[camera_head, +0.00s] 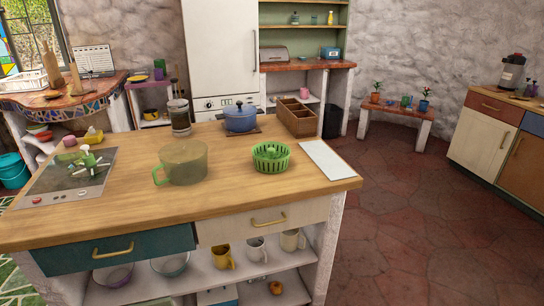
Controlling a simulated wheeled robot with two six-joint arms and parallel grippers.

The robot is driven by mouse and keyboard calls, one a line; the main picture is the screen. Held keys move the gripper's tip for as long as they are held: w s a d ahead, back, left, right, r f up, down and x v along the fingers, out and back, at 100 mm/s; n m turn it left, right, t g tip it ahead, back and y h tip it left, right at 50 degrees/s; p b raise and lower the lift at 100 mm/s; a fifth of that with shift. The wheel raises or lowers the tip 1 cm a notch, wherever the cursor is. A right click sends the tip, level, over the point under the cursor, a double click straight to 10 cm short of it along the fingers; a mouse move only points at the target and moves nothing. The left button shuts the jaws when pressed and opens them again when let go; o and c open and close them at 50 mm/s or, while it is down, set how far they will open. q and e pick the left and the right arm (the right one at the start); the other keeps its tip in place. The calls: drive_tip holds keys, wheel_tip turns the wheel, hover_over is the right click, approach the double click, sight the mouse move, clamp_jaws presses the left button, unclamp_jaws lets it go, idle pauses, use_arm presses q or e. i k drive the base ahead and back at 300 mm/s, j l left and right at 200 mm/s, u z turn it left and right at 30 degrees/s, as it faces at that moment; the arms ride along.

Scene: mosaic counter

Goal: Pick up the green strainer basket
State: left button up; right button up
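The green strainer basket (271,160) stands on the right part of the wooden island counter. It is round with slotted sides, and something green sticks up inside it. Left of it, apart from it, stands a translucent olive-coloured jug (185,163) with a green handle. Neither of my grippers shows in the head view.
A white board (328,160) lies right of the basket. A wooden compartment box (300,117) and a blue pot (240,117) stand behind it. A tall glass jar (179,117) is further back left. A cooktop (70,177) with a green item is at left. The counter's front edge is clear.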

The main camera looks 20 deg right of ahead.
sight(270, 158)
drive_tip(key=i+l, duration=0.15)
drive_tip(key=l, duration=0.25)
drive_tip(key=i+l+u, duration=0.15)
drive_tip(key=l, duration=0.25)
drive_tip(key=i+l, duration=0.2)
drive_tip(key=l, duration=0.2)
drive_tip(key=i+l+u, duration=0.15)
drive_tip(key=l, duration=0.25)
drive_tip(key=i+l, duration=0.1)
drive_tip(key=l, duration=0.35)
drive_tip(key=i+l+u, duration=0.1)
drive_tip(key=l, duration=0.3)
drive_tip(key=i, duration=0.05)
